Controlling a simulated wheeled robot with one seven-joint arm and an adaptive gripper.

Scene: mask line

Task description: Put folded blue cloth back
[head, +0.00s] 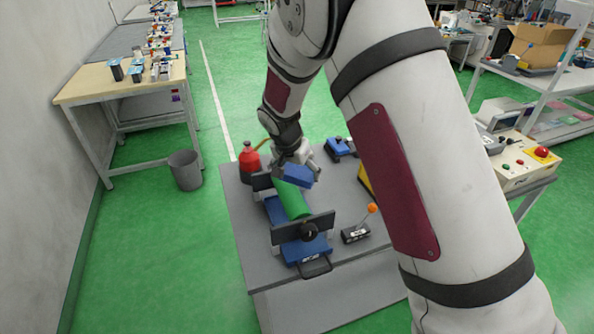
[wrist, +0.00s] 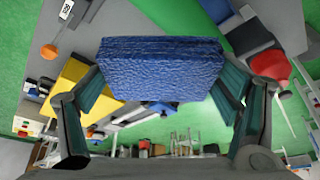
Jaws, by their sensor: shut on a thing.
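The folded blue cloth (wrist: 162,68) fills the upper middle of the wrist view, a thick textured block. My gripper (wrist: 160,95) is shut on it, with a finger at its left and right sides. In the head view the cloth (head: 298,175) is held by my gripper (head: 297,163) just above and right of a green roll (head: 292,199). The roll lies in a fixture with dark end plates and a blue base (head: 306,248) on the grey table (head: 247,262). I cannot tell whether the cloth touches the roll.
A red bottle (head: 249,162) stands behind the fixture at the left. A blue item (head: 340,148) and a yellow object (head: 364,182) stand to the right. A black box with an orange-knobbed lever (head: 356,233) is at the front right. The table's front left is clear.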

